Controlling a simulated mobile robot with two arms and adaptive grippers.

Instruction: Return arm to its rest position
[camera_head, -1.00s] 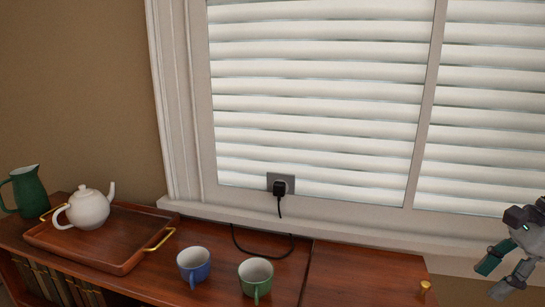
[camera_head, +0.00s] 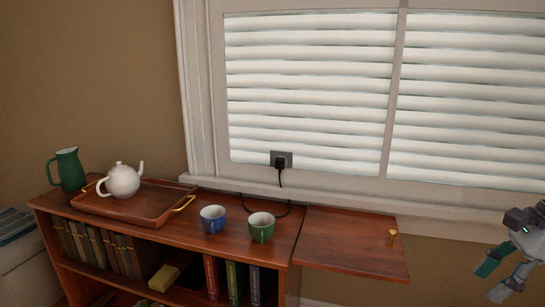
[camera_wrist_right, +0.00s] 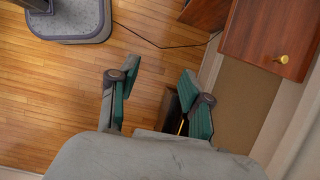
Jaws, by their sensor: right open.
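My right gripper (camera_head: 498,281) is at the right edge of the head view, beside the wooden shelf unit and apart from it. Its two green-padded fingers are spread with nothing between them. In the right wrist view the open fingers (camera_wrist_right: 155,95) hang over the wood floor, and no object is between them. My left gripper is not in the head view.
A bookcase (camera_head: 185,238) carries a tray (camera_head: 150,212) with a white teapot (camera_head: 122,181), a green pitcher (camera_head: 68,170), a blue cup (camera_head: 213,219) and a green cup (camera_head: 261,227). A wooden leaf (camera_head: 345,240) with a brass knob (camera_head: 393,234) extends right.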

